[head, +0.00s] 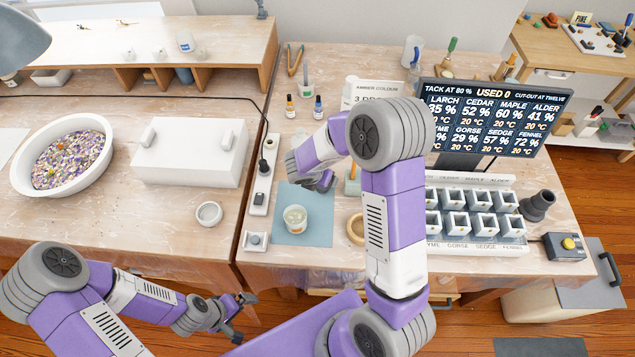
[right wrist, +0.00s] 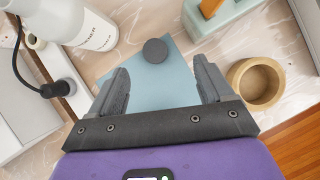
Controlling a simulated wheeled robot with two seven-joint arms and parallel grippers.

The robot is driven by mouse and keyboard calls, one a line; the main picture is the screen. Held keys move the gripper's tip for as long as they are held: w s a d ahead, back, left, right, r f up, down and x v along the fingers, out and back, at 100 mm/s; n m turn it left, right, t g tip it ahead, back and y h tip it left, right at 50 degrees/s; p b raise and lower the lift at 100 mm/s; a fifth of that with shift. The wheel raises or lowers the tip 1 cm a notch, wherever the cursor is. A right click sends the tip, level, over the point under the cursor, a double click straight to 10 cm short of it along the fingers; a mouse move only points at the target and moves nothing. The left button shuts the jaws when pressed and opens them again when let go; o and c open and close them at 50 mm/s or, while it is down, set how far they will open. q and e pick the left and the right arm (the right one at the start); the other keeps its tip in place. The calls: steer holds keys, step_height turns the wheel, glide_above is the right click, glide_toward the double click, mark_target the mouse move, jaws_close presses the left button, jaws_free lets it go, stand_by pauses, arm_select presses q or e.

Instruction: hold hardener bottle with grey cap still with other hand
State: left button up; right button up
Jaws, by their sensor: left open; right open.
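A white bottle (right wrist: 88,25) with partly readable lettering stands at the upper left of the right wrist view; its top is cut off, and I cannot make it out in the head view. A dark grey round cap (right wrist: 155,50) shows over the blue mat (right wrist: 172,80), ahead of the jaws. My right gripper (right wrist: 155,88) is open and empty, apart from bottle and cap. In the head view this gripper (head: 322,182) is over the far part of the mat (head: 318,232), partly hidden by its arm. My left gripper (head: 240,308) is open and empty before the table's front edge.
A cup (head: 295,220) stands on the mat's near part. A wooden bowl (right wrist: 256,82) is right of the mat. A power strip (head: 262,185) with a cable runs along its left. Moulds (head: 480,222) and a screen (head: 495,118) are at the right.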

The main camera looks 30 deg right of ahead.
arm_select(q)
steer(key=f+b, duration=0.1)
steer(key=w+f+b, duration=0.1)
steer(key=f, duration=0.1)
steer(key=shift+f, duration=0.3)
arm_select(e)
steer(key=f, duration=0.2)
steer(key=w+f, duration=0.1)
steer(key=shift+f, duration=0.35)
arm_select(q)
steer(key=shift+w+f+b, duration=0.1)
steer(key=shift+f+b, duration=0.2)
steer(key=shift+b, duration=0.3)
arm_select(e)
steer(key=shift+x, duration=1.2)
steer(key=x, duration=0.1)
steer(key=b+x, duration=0.1)
steer(key=x, duration=0.3)
steer(key=shift+w+a+f+b, duration=0.1)
steer(key=shift+a+f+b, duration=0.15)
steer(key=shift+b, duration=0.1)
arm_select(q)
steer(key=shift+f, duration=0.85)
arm_select(e)
steer(key=shift+r, duration=0.1)
